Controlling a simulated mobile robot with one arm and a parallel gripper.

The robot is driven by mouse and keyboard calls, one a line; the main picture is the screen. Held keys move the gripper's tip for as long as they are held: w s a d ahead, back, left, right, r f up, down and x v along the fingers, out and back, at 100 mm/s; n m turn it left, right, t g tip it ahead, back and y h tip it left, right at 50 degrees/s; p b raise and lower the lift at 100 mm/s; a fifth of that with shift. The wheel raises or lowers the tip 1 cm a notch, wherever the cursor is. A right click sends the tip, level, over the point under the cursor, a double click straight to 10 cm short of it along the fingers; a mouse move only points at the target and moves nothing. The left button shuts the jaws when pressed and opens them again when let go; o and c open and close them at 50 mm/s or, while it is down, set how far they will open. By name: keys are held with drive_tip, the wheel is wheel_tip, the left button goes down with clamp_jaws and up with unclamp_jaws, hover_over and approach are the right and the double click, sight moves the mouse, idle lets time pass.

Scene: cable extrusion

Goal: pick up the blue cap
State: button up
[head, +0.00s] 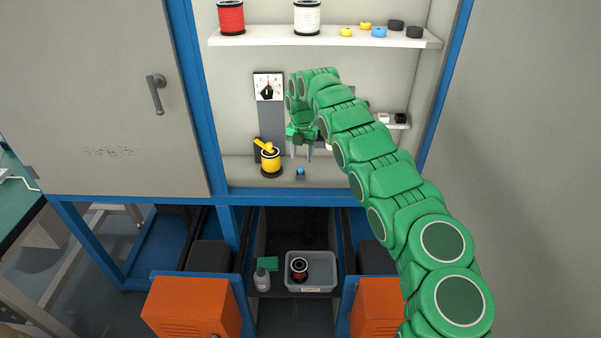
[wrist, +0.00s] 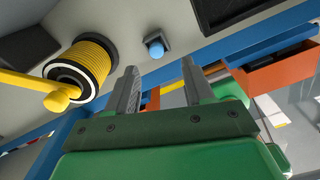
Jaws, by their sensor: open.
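A flat round blue cap (head: 379,32) lies on the upper shelf, between yellow and black caps. A small blue ball-shaped piece (head: 300,171) sits on a grey square base on the lower cabinet surface; it also shows in the wrist view (wrist: 156,50), beyond my fingertips. My gripper (head: 301,153) points down above that ball-shaped piece, well below the upper shelf. In the wrist view its two grey fingers (wrist: 160,68) are apart with nothing between them. The blue cap is not in the wrist view.
The upper shelf (head: 270,40) also holds a red spool (head: 231,18), a white spool (head: 307,17), yellow caps (head: 346,32) and black caps (head: 414,32). A yellow spool (head: 271,162) with a yellow handle stands left of my gripper. A grey bin (head: 323,288) is below.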

sight(301, 168)
drive_tip(key=shift+w+a+f, duration=0.1)
drive_tip(key=shift+f, duration=1.4)
drive_tip(key=shift+w+a+f, duration=0.1)
drive_tip(key=shift+f, duration=1.4)
clamp_jaws()
drive_tip(key=shift+s+r, duration=0.1)
drive_tip(key=shift+r, duration=1.5)
drive_tip(key=s+d+r, duration=0.2)
drive_tip(key=s+r, duration=0.7)
drive_tip(key=s, duration=0.4)
drive_tip(key=shift+s+d+r, duration=0.3)
drive_tip(key=shift+d+r, duration=0.05)
drive_tip(key=shift+r, duration=0.05)
